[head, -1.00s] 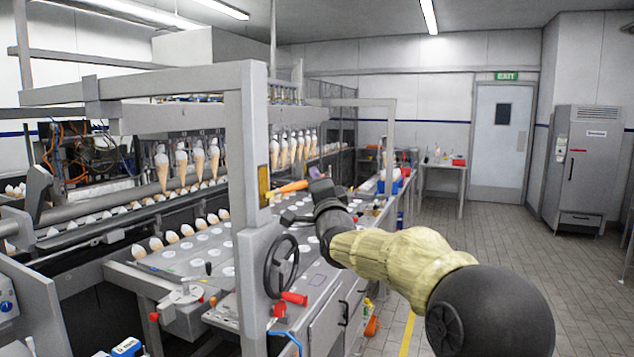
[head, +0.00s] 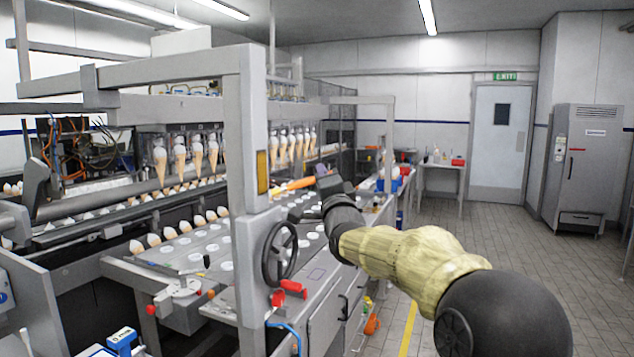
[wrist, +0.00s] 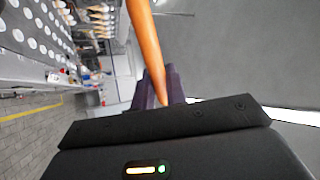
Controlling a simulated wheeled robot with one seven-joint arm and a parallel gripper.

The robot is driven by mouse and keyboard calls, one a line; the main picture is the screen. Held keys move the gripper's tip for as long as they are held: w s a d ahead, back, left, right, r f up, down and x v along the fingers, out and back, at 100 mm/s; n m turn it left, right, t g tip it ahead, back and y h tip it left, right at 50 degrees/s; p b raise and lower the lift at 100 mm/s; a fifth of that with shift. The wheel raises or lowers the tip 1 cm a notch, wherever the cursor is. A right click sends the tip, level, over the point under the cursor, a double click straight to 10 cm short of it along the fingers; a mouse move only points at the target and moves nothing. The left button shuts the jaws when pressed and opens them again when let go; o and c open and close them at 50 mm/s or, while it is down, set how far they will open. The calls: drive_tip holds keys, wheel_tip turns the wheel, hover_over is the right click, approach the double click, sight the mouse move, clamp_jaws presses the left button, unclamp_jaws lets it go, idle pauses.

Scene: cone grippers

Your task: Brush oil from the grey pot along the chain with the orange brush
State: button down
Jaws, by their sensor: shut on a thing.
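My gripper (head: 325,186) is shut on the orange brush (head: 294,185), holding it up beside the grey upright of the cone machine. In the head view the brush points left, and its far end passes behind or close to the upright. In the wrist view the orange handle (wrist: 147,45) runs upward from between the dark fingers (wrist: 157,88) and leaves the top edge, so the bristles are out of sight. I cannot pick out the grey pot in either view. I cannot make out the chain for sure among the machine's rails.
Open tiled floor (head: 480,290) lies to the right.

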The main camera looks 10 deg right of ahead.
drive_tip(key=shift+s+d+b, duration=0.3)
drive_tip(key=shift+s+d, duration=0.3)
drive_tip(key=shift+d, duration=0.25)
drive_tip(key=shift+s+d+b, duration=0.25)
drive_tip(key=shift+s+d, duration=0.35)
drive_tip(key=shift+d, duration=0.25)
drive_tip(key=shift+s+d, duration=0.9)
drive_tip(key=shift+d, duration=0.3)
